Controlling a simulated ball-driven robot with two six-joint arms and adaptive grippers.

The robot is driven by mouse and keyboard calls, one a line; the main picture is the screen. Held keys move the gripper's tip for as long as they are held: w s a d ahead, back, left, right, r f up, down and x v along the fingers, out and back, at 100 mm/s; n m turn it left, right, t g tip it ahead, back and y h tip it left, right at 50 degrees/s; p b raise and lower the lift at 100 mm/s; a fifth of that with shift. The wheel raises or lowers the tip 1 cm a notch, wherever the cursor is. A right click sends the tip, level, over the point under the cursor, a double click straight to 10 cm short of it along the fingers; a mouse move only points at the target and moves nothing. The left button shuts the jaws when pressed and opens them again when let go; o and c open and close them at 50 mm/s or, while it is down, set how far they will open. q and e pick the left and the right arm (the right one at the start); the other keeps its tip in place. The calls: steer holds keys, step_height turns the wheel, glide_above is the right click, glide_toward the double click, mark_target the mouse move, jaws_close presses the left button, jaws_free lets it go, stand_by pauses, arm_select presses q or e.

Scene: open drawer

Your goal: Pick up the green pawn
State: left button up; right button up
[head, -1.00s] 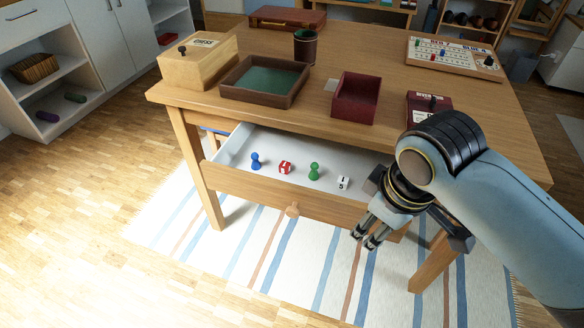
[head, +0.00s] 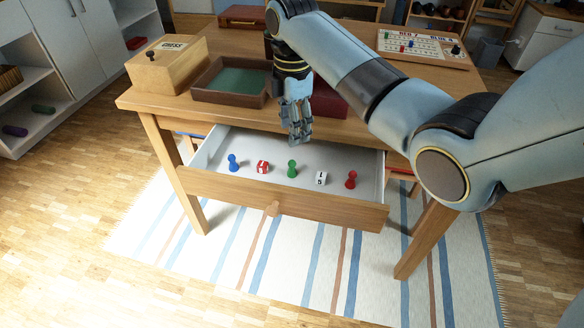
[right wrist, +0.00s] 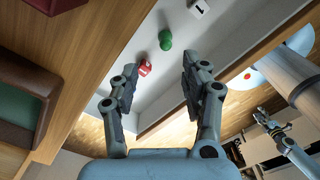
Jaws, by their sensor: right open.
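In the right wrist view, the green pawn (right wrist: 165,40) lies beyond the fingertips of my open, empty right gripper (right wrist: 158,70).
On the table above are a green-lined tray (head: 205,97), a chess box (head: 165,65) and a dark red box (head: 330,100), partly hidden by my arm.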

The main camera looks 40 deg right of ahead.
mark_target(292, 161)
step_height(292, 161, down, 5)
steer(key=shift+s+r+b, duration=0.1)
steer(key=shift+b, duration=0.4)
steer(key=f, duration=0.1)
steer(key=f+b, duration=0.1)
steer(key=f, duration=0.2)
steer(key=shift+s+a+f, duration=0.3)
steer(key=shift+s+f, duration=0.05)
steer(key=shift+f, duration=0.3)
steer(key=shift+c, duration=0.2)
steer(key=c, duration=0.9)
